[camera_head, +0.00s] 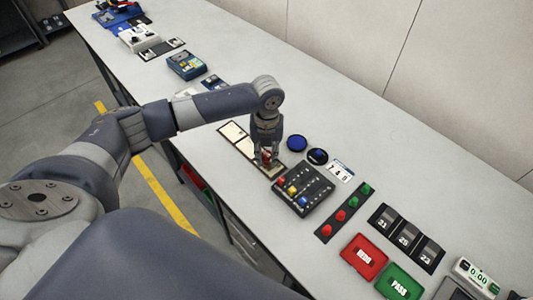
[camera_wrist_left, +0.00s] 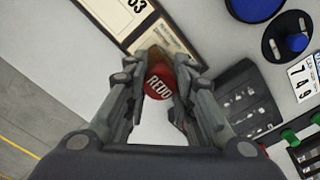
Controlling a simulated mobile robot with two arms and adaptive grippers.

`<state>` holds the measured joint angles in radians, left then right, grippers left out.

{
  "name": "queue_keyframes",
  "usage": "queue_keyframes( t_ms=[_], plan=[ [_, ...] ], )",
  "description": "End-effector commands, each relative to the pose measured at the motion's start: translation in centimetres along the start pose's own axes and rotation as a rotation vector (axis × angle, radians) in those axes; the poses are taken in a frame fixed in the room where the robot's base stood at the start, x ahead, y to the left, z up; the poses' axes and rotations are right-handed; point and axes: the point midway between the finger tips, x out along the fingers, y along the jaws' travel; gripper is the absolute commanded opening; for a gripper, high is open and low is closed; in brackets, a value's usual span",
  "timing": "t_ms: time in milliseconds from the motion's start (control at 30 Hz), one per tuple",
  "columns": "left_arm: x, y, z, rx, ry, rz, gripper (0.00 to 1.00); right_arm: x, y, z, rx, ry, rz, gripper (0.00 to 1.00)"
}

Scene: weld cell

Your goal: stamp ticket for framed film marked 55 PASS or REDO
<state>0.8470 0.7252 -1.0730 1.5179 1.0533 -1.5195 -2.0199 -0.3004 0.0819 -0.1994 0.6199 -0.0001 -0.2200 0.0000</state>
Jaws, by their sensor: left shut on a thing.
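My left gripper (camera_head: 267,158) is shut on a red stamp marked REDO (camera_wrist_left: 158,82), held between both fingers. In the wrist view the left gripper (camera_wrist_left: 160,100) points down with the stamp's red top facing the camera. The stamp is over or beside the near end of a dark-framed strip (camera_head: 236,141) with cream cards. One card (camera_wrist_left: 168,38) is partly hidden by the stamp; another, partly cut off, reads 03 (camera_wrist_left: 134,6). I cannot tell whether the stamp touches the card. No film marked 55 is readable. My right gripper is out of view.
A black box with coloured knobs (camera_head: 303,190) stands just right of the gripper. Blue round items (camera_head: 297,142) and a number card (camera_head: 341,171) lie behind. Red REDO (camera_head: 364,257) and green PASS (camera_head: 400,282) blocks and dark numbered holders (camera_head: 405,235) stand nearer, at right.

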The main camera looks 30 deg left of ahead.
Motion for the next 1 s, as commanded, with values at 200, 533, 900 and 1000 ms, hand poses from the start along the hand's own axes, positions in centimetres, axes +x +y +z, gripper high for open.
queue_keyframes(
  t_ms=[200,533,900,1000],
  plan=[
    [0.12,0.03,-0.09,0.000,0.002,0.002,0.08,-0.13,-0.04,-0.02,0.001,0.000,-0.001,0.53],
    [0.20,0.05,-0.11,0.000,0.003,0.002,0.08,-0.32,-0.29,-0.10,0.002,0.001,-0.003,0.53],
    [0.28,0.06,-0.13,0.001,0.003,0.003,0.08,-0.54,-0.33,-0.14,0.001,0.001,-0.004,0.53],
    [0.31,0.06,-0.14,0.001,0.003,0.003,0.08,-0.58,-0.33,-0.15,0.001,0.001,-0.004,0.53]
  ],
)
